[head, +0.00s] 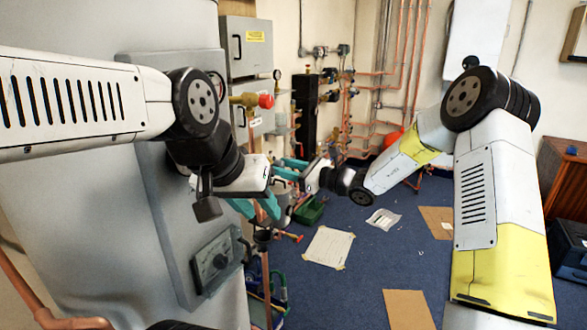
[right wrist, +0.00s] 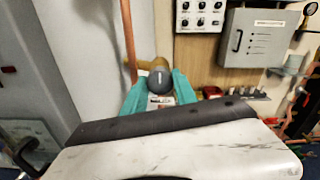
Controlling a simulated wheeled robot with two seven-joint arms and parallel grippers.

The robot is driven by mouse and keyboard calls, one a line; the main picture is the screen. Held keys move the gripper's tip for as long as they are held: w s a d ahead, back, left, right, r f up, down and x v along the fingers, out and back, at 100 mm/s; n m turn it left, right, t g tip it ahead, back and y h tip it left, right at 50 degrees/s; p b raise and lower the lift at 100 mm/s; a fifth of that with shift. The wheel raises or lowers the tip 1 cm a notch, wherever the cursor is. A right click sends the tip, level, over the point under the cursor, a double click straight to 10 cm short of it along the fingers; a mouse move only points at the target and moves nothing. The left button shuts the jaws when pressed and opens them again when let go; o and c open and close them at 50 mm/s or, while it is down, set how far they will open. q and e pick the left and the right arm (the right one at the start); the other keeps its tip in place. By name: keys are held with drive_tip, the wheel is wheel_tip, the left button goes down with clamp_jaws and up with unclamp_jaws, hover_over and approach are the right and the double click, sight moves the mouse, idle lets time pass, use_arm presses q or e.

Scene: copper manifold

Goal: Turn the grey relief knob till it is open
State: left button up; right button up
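The grey relief knob (right wrist: 160,81) shows in the right wrist view as a dark round cap on a brass-coloured fitting. It is in front of my right gripper, between its teal fingertips. The picture does not show clearly whether they touch it. In the head view the knob cannot be made out; my left wrist covers that area. My right gripper (head: 284,169) reaches left there, its teal fingers spread near the cabinet side. My left gripper (head: 257,208) is lower, with its teal fingers apart, pointing down, and nothing visible between them.
A brass valve with a red cap (head: 265,101) juts out above my left wrist. A grey control box (head: 216,262) is on the large cabinet. A copper pipe (right wrist: 128,42) rises beside the knob.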

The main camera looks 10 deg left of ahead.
clamp_jaws()
drive_tip(key=shift+m, duration=0.3)
drive_tip(key=m, duration=0.5)
drive_tip(key=shift+m, duration=0.3)
drive_tip(key=m, duration=0.5)
drive_tip(key=shift+m, duration=0.3)
drive_tip(key=o, duration=1.1)
unclamp_jaws()
drive_tip(key=shift+v, duration=3.9)
